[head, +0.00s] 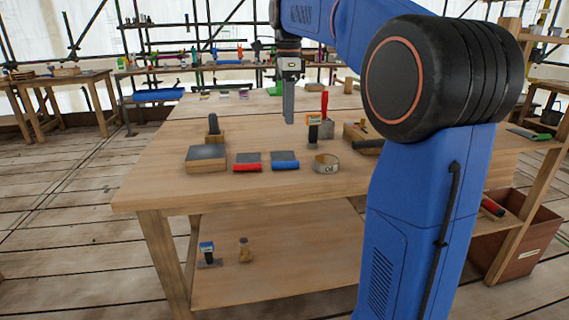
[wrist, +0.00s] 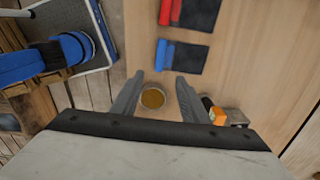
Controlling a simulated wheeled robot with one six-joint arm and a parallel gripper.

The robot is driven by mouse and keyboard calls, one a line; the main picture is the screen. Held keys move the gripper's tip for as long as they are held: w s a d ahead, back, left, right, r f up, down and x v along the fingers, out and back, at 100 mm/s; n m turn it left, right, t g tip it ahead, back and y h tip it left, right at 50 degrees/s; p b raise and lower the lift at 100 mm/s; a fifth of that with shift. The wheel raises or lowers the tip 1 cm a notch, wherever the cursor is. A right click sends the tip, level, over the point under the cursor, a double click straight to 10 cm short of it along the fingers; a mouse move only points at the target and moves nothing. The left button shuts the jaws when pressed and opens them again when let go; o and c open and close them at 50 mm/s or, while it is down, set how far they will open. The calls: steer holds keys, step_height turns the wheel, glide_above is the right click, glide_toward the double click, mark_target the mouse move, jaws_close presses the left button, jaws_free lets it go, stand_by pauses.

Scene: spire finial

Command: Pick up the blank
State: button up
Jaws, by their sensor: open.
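I cannot tell for sure which thing is the blank. A low wooden block with a grey top (head: 206,158) lies at the table's left front. A small turned wooden piece (head: 245,250) stands on the lower shelf. My gripper (head: 289,120) points down above the table, its jaws apart and empty. In the wrist view my gripper (wrist: 160,78) shows a round tin with brown contents (wrist: 153,98) below, between its fingers.
Dark sheets with a red roll (head: 247,167) and a blue roll (head: 285,166) lie left of the tin. An orange-labelled tool (head: 314,130) and a red-handled tool (head: 324,104) stand behind it. The table's left front corner is clear.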

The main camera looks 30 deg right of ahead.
glide_above(285, 161)
steer(key=f, duration=0.9)
steer(key=shift+s+d, duration=0.3)
steer(key=shift+w+a+f, duration=0.1)
steer(key=shift+a+f, duration=0.05)
steer(key=shift+f, duration=1.25)
steer(key=shift+w+a+f, duration=0.1)
steer(key=shift+a+f, duration=0.05)
steer(key=shift+f, duration=1.2)
jaws_close()
